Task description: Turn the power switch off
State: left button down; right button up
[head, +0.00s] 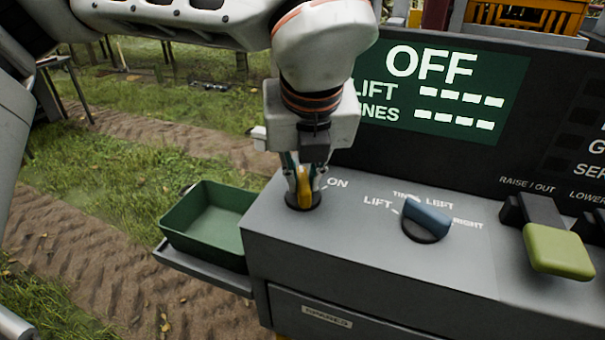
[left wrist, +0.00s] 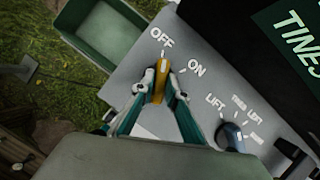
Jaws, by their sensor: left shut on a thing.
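The power switch is a yellow knob (head: 304,187) on a round black base at the left end of the grey console top. It also shows in the left wrist view (left wrist: 161,82), with its end towards the word OFF and the word ON to its right. My left gripper (head: 304,180) points down from above and is shut on the yellow knob, one finger on each side. The display (head: 440,85) reads OFF in large letters, with dashes beside the lines below. My right gripper is in neither view.
A blue selector knob (head: 426,219) stands right of the switch, marked LIFT, TINES, LEFT and RIGHT. A green-yellow lever (head: 558,251) is further right. An empty green tray (head: 205,250) sits on a shelf at the console's left. Grass and soil lie beyond.

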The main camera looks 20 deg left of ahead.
pick_arm(q)
jog(key=shift+n, duration=0.4)
jog(key=c, duration=2)
grip_release()
